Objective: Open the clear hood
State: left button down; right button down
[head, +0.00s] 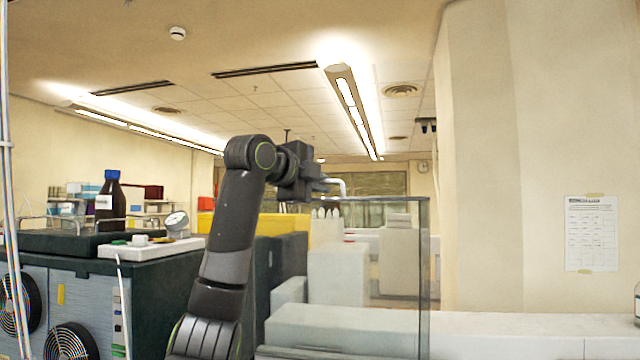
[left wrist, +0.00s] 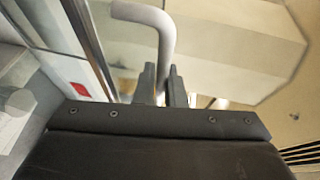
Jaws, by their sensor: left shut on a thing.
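The clear hood (head: 424,270) stands right of my left arm in the head view, a see-through box with thin dark edges. Pale equipment shows through it. A light grey bent handle (head: 341,183) shows at its upper left edge. My left gripper (head: 322,184) is at this handle, above the hood's top edge. In the left wrist view the handle (left wrist: 163,35) curves down between the two dark fingers of the gripper (left wrist: 162,80), which are shut on it. My gripper's body hides the lower part of that view. My right gripper is not in view.
A dark bench unit with fans (head: 70,342) stands at left, bearing a brown bottle with blue cap (head: 110,203), a white tray (head: 150,250) and a small dial (head: 176,222). A pale wall pillar (head: 500,150) stands at right. Open air lies above the hood.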

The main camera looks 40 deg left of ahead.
pick_arm(q)
jog(key=s+d+f+t+b, duration=0.2)
jog(key=s+d+f+b, duration=0.2)
jog(key=s+b, duration=0.4)
jog(key=shift+d+f+m+b, duration=0.2)
jog(key=shift+f+m+b, duration=0.2)
jog(key=shift+b, duration=0.25)
jog(key=shift+w, duration=0.1)
jog(key=c, duration=1.8)
grip_release()
